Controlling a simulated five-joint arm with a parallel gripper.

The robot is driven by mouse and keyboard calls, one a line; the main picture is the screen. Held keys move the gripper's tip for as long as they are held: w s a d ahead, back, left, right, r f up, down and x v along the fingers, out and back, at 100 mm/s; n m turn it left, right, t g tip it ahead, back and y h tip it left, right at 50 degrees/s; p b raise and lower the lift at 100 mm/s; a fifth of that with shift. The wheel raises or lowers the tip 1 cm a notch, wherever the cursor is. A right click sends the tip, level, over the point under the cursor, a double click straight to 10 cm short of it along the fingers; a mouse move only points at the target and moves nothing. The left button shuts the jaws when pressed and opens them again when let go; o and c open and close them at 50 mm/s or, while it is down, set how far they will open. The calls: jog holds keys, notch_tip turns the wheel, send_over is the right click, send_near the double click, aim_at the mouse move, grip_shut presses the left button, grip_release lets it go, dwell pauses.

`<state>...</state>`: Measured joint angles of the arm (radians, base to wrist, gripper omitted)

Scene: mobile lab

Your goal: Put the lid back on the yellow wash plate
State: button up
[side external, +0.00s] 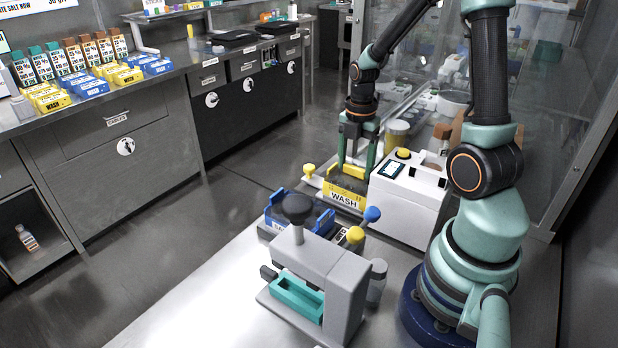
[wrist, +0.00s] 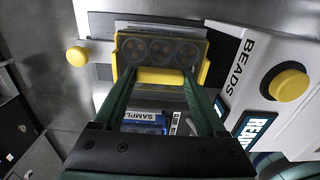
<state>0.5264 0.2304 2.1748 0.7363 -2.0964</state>
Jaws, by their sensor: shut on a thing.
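The yellow wash plate (side external: 344,197), labelled WASH, sits in the middle of the side view beside the white machine. My gripper (side external: 355,166) points down over it, its two green fingers on either side of a yellow piece (side external: 355,171) that looks like the lid. In the wrist view my gripper (wrist: 158,75) is shut on this yellow piece (wrist: 160,77). Dark round shapes in a row show just beyond it. I cannot tell whether the lid touches the plate or hangs just above it.
The white machine (side external: 408,200) with a yellow button stands close on the right. A blue plate (side external: 275,224), labelled SAMPLE in part, lies nearer the front. A grey press (side external: 330,280) with a black knob and teal tray stands in front. A yellow knob (side external: 309,169) is at the left.

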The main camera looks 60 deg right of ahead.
aim_at(355, 167)
jog(key=shift+f, duration=0.55)
jog(key=o, duration=1.3)
jog(key=shift+c, duration=0.2)
notch_tip(355, 167, up, 12)
